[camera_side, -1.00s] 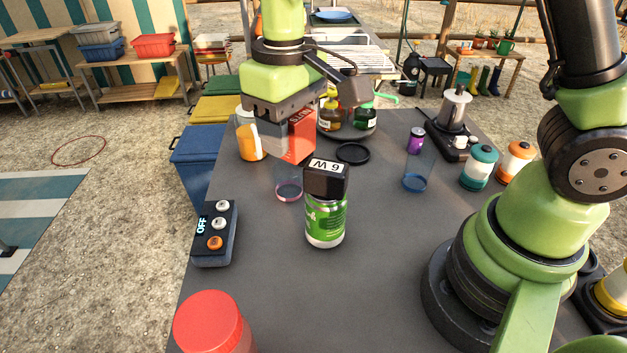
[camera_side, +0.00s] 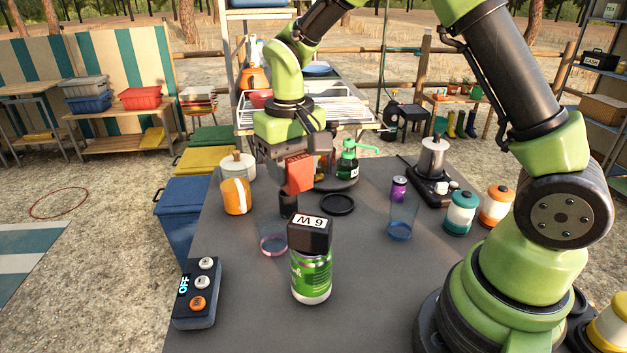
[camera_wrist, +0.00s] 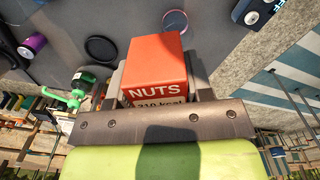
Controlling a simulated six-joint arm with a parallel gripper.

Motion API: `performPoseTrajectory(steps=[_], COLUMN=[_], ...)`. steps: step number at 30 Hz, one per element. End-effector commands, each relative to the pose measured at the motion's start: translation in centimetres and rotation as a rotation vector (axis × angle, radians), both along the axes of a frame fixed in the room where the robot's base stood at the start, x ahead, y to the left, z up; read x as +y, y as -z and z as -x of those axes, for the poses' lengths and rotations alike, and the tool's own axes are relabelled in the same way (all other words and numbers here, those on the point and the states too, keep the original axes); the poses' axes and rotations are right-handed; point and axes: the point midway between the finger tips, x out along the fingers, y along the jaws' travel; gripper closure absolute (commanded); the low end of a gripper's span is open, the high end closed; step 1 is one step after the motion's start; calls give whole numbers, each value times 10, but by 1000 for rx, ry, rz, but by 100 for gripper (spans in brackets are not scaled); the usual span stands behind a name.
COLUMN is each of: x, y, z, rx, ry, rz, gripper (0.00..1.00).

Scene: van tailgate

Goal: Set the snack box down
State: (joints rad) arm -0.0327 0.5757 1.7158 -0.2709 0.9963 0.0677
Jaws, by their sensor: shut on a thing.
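The snack box (camera_side: 299,172) is red, and its side reads NUTS in the wrist view (camera_wrist: 157,70). My gripper (camera_wrist: 155,85) is shut on it, with a jaw on each side. In the side view my gripper (camera_side: 297,168) holds the box over the far part of the grey table (camera_side: 360,290), and it appears to be raised above the surface. The box's far side and the gap below it are not clearly visible.
A clear glass (camera_side: 402,218) stands right.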

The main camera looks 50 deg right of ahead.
Motion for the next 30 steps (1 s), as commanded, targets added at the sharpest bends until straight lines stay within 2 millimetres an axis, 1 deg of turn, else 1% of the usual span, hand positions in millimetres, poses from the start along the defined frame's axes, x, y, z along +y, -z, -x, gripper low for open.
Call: performPoseTrajectory(steps=[1, 6, 12, 15, 18, 22, 25, 30], x=[4, 18, 37, 47, 55, 63, 67, 69], y=[5, 21, 44, 57, 68, 78, 83, 89], z=[-16, -57, -94, -107, -115, -121, -123, -124], rx=[0, 3, 0, -1, -2, -4, -4, -4], ry=[74, 363, 708, 876, 1022, 1166, 1234, 1276], rz=[2, 7, 10, 9, 6, 3, 0, -1], gripper=[79, 79, 79, 79, 79, 79, 79, 79])
